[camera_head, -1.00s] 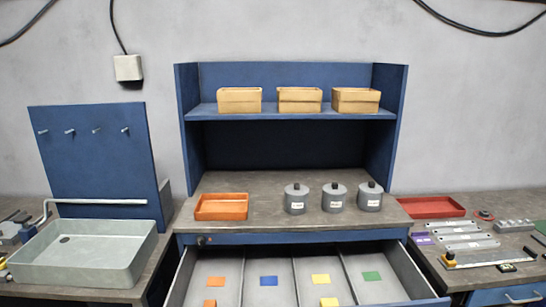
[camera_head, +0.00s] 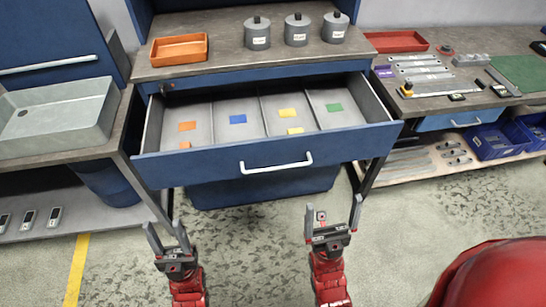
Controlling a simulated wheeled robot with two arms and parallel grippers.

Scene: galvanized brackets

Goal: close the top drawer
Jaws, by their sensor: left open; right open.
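The top drawer (camera_head: 262,158) is pulled out from under the worktop in the head view. Its blue front has a white bar handle (camera_head: 276,164). Inside are grey compartments with orange, blue, yellow and green tags. My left gripper (camera_head: 163,235) is open and empty, below and in front of the drawer's left end. My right gripper (camera_head: 333,220) is open and empty, below and in front of the drawer, right of the handle. Neither gripper touches the drawer.
An orange tray (camera_head: 179,49) and several grey lidded canisters (camera_head: 257,33) stand on the worktop above. A grey sink (camera_head: 58,118) is at left. A right bench holds a red tray (camera_head: 396,41) and tools. Blue bins (camera_head: 487,142) sit below. Floor in front is clear.

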